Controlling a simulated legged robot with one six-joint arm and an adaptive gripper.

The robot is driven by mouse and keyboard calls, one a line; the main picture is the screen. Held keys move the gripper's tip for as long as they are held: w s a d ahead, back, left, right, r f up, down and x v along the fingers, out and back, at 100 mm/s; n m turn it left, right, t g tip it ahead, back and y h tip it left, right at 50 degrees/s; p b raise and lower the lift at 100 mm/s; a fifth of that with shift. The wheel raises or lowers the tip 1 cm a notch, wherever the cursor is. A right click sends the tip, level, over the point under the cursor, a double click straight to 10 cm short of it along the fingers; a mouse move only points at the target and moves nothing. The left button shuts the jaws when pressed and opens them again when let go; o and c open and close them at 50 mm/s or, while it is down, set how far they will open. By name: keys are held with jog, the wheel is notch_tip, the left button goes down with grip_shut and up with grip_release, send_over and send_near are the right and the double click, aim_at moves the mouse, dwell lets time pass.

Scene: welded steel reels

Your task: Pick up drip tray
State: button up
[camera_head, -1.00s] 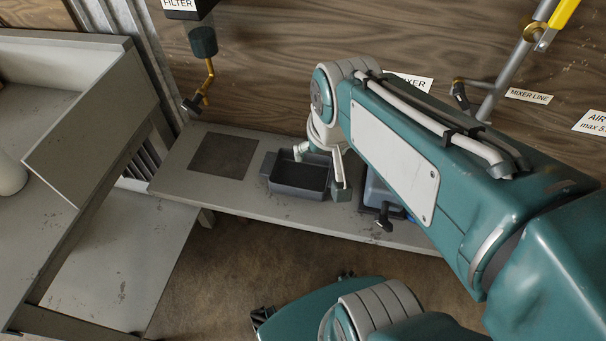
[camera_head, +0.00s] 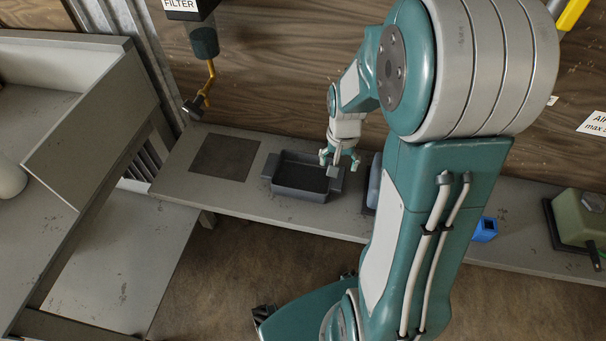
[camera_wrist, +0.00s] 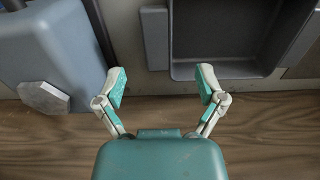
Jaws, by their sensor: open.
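The drip tray (camera_head: 298,184) is a dark grey open rectangular box on the grey bench, with a tab at each short end. It seems empty. In the wrist view its hollow (camera_wrist: 218,35) is at the upper right, and its near end tab (camera_wrist: 155,38) lies ahead of the gap between my fingers. My gripper (camera_head: 339,163) is open at the tray's right end, and part of it covers the tray's right edge. In the wrist view my gripper (camera_wrist: 162,80) has its fingers spread with nothing between them. Whether a finger touches the tray, I cannot tell.
A blue-grey object (camera_wrist: 50,50) stands close beside the tab, partly hidden by my arm in the head view. A dark square plate (camera_head: 224,157) lies left of the tray. A yellow pipe with a valve (camera_head: 209,80) hangs above the bench. A small blue item (camera_head: 485,230) and a green box (camera_head: 580,218) are farther right.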

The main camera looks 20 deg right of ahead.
jog(key=shift+d+f, duration=0.15)
jog(key=shift+f, duration=3.05)
grip_shut()
